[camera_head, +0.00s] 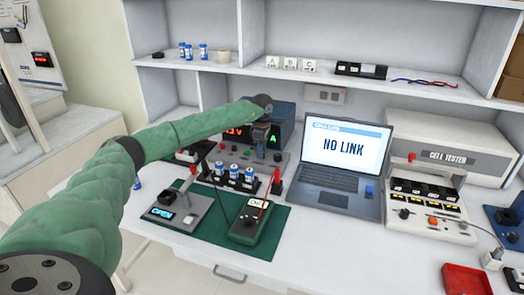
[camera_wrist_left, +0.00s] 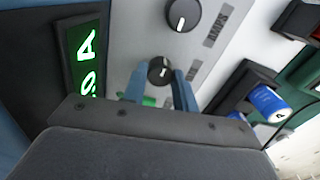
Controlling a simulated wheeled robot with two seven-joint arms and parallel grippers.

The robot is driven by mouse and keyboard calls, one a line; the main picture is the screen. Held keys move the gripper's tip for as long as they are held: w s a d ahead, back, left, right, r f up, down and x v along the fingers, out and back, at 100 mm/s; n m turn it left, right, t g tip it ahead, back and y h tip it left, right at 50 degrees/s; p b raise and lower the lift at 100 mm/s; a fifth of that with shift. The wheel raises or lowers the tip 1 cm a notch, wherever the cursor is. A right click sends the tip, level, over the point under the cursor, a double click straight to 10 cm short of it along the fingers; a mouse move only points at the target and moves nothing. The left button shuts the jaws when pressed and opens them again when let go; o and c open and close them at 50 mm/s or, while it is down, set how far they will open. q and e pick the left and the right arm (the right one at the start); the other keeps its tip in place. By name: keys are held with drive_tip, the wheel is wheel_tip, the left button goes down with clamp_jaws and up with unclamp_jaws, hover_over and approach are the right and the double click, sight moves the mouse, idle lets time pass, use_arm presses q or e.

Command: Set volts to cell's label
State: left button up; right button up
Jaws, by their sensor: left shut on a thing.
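The power supply (camera_head: 287,112) stands at the back of the bench, with a red display (camera_head: 234,132) ending in V and a green A display partly hidden by my arm. My left gripper (camera_head: 260,148) is at its front panel. In the left wrist view its fingers (camera_wrist_left: 160,88) are shut on a dark round knob (camera_wrist_left: 160,70) with a white pointer line. A second knob (camera_wrist_left: 183,14) beside it is labelled AMPS. The held knob's own label is too blurred to read. Blue-and-white cells (camera_head: 234,171) stand in a dark rack; their labels are too small to read. My right gripper is out of view.
A laptop (camera_head: 343,160) reading NO LINK stands right of the supply. A multimeter (camera_head: 245,225) and a device reading OPEN (camera_head: 160,214) lie on the green mat (camera_head: 213,237). The cell tester (camera_head: 450,158) and a red tray (camera_head: 466,280) are at the right.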

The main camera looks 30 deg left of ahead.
use_arm(q)
drive_tip(key=o, duration=1)
drive_tip(key=shift+c, duration=0.2)
drive_tip(key=shift+r, duration=0.1)
drive_tip(key=shift+r, duration=0.3)
wheel_tip(320, 180, up, 7)
drive_tip(key=shift+b, duration=0.5)
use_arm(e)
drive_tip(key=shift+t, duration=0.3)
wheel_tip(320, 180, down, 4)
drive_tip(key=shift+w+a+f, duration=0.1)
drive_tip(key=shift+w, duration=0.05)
